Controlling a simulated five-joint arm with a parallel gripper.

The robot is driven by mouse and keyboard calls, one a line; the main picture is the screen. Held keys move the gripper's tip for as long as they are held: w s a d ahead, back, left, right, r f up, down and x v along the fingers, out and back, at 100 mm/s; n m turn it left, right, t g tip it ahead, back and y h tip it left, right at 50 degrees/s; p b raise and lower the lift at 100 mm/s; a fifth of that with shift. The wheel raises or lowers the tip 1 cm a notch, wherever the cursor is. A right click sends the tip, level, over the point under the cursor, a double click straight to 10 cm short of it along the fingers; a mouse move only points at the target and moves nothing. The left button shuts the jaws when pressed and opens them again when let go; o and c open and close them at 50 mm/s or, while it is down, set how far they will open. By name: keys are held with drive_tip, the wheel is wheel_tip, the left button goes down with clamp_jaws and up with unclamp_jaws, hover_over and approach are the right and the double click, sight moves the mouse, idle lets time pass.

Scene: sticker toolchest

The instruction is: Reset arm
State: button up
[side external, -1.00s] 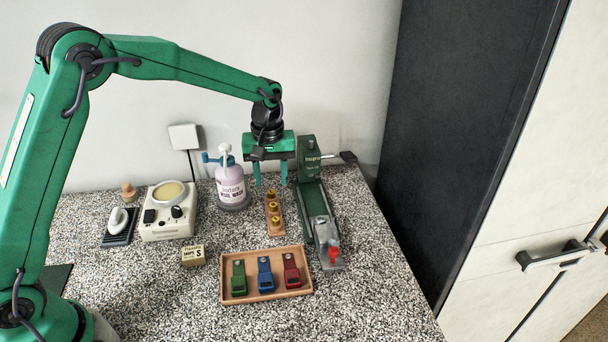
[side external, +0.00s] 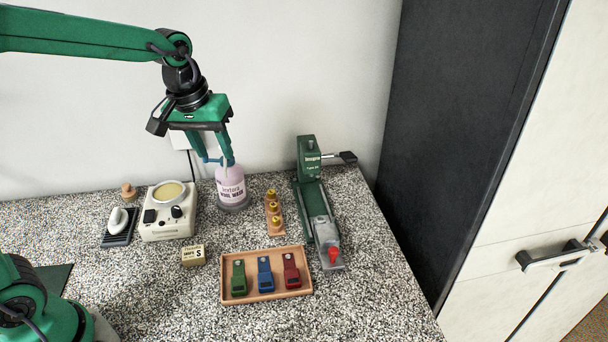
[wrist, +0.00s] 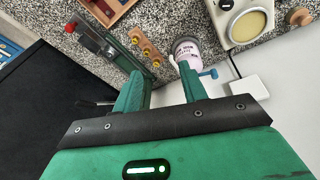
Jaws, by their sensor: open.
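My gripper (side external: 216,160) is open and empty. In the side external view it hangs in the air at the upper left, in front of the wall, with its fingers overlapping the top of the wool wash bottle (side external: 231,186). I cannot tell whether they touch the bottle. In the wrist view my gripper's two fingers (wrist: 160,82) stand apart with nothing held between them, and the bottle (wrist: 187,52) shows beyond the right finger.
A green press (side external: 315,205) with a red tip stands at the back right. A wooden tray (side external: 238,297) holds green, blue and red pieces. A wooden strip (side external: 273,232) carries brass parts. A cream device (side external: 166,226), a small box (side external: 193,256) and an iron-like tool (side external: 118,222) stand left.

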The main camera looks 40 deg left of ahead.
drive_tip(key=s+a+m+t, duration=0.1)
drive_tip(key=s+m, duration=0.1)
drive_tip(key=s, duration=0.6)
drive_tip(key=s+a+r+m+t, duration=0.1)
drive_tip(key=s+m+t, duration=0.1)
drive_tip(key=s, duration=0.6)
drive_tip(key=shift+s+a+r, duration=0.2)
drive_tip(key=shift+s+a, duration=0.1)
